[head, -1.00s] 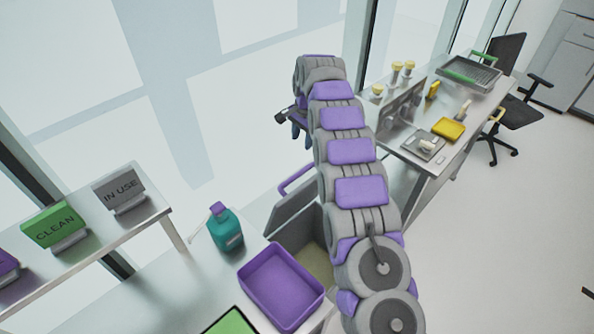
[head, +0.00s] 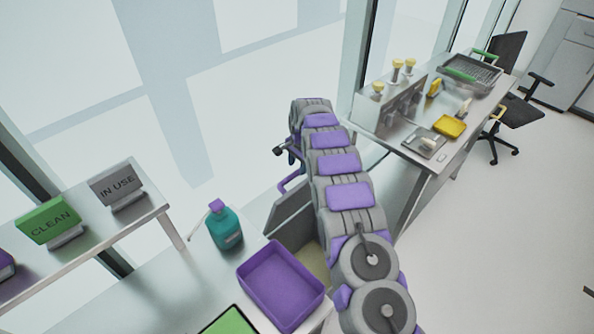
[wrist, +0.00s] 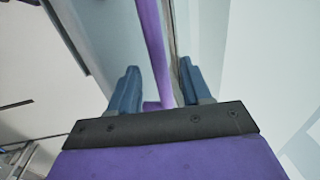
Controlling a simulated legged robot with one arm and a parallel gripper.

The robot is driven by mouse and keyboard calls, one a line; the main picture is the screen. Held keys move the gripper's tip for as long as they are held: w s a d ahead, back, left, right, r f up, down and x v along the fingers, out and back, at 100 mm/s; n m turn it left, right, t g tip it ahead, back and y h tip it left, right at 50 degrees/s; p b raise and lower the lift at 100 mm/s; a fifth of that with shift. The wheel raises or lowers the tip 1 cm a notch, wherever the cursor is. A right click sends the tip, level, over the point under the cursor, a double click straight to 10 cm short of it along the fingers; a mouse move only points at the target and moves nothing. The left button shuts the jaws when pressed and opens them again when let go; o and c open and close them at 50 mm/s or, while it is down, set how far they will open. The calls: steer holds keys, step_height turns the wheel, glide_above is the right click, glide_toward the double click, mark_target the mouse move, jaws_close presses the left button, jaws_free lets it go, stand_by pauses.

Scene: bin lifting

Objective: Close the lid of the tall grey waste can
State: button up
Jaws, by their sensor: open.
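The grey waste can (head: 318,262) stands at the lower middle of the head view, largely hidden by my arm. Its grey lid (head: 288,213) is raised, with a purple handle (head: 290,183) along its upper edge. My gripper (head: 289,153) is at the arm's far end, just above the handle; its fingers are mostly hidden there. In the wrist view my gripper (wrist: 158,82) is open, with two blue fingers apart. The purple handle (wrist: 152,45) runs between them. I cannot tell whether it touches either finger.
A purple tray (head: 281,285) and a teal bottle (head: 224,228) stand on the bench left of the can. A metal table (head: 400,150) with several tools is at right. A glass wall is behind. Open floor lies at right.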

mark_target(297, 171)
steer(key=shift+w+a+f, duration=0.1)
steer(key=shift+f, duration=1.4)
jaws_close()
